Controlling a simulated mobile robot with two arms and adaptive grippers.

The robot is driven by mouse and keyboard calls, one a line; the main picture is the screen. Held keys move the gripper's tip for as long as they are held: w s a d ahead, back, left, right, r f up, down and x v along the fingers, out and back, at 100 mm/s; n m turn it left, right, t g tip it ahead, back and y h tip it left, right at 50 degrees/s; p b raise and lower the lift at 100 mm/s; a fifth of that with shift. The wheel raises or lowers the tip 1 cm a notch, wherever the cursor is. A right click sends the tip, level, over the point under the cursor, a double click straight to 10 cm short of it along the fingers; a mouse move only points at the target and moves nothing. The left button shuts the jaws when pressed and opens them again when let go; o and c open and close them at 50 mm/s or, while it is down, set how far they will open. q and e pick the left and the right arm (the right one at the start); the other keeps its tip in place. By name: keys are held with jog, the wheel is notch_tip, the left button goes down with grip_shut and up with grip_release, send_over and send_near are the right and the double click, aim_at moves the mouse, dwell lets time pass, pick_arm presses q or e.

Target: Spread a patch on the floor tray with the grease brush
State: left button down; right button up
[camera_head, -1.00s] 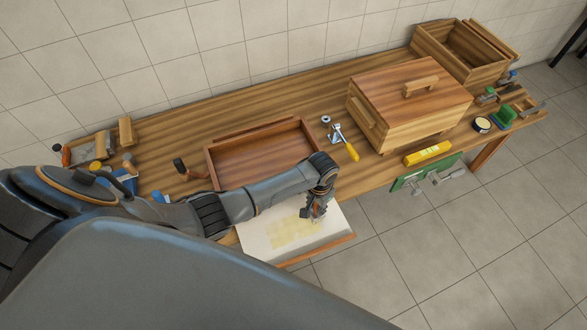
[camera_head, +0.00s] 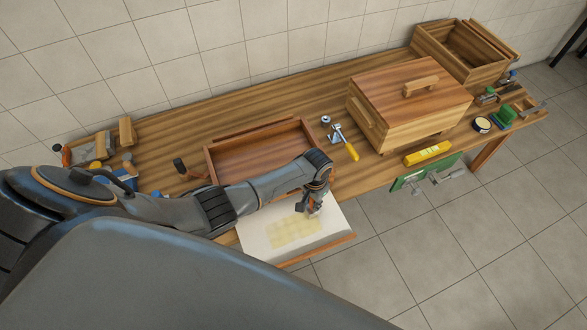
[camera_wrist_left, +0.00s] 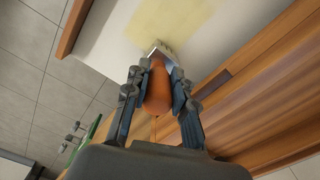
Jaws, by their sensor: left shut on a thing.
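The floor tray (camera_head: 330,228) is a white board with a wooden edge at the front of the bench. A pale yellow patch (camera_head: 293,231) lies on its surface, and it also shows in the left wrist view (camera_wrist_left: 178,25). My left gripper (camera_head: 312,208) is over the right part of the tray. In the left wrist view my left gripper (camera_wrist_left: 156,88) is shut on the orange handle of the grease brush (camera_wrist_left: 157,95). The bristles point at the tray beside the patch; whether they touch it I cannot tell. My right gripper is not in view.
An open wooden frame (camera_head: 212,165) lies behind the tray. A lidded wooden box (camera_head: 400,125) and an open box (camera_head: 430,43) stand to the right. A yellow-handled tool (camera_head: 351,151) and a yellow block (camera_head: 427,153) lie nearby. Small tools crowd the left end.

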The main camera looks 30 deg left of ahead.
pick_arm(q)
jog(key=shift+f, duration=0.2)
dwell(0.3)
dwell(0.5)
jog(key=shift+s+a+f, duration=0.1)
jog(key=shift+s+a, duration=0.1)
jog(key=shift+s, duration=0.05)
jog(key=shift+s+a, duration=1.6)
jog(key=shift+s, duration=0.45)
jog(key=shift+s+a, duration=1.6)
jog(key=shift+s, duration=0.5)
jog(key=shift+s+a, duration=1.6)
jog(key=shift+s, duration=0.45)
notch_tip(320, 180, up, 2)
jog(key=shift+r, duration=0.15)
jog(key=shift+w+r, duration=0.1)
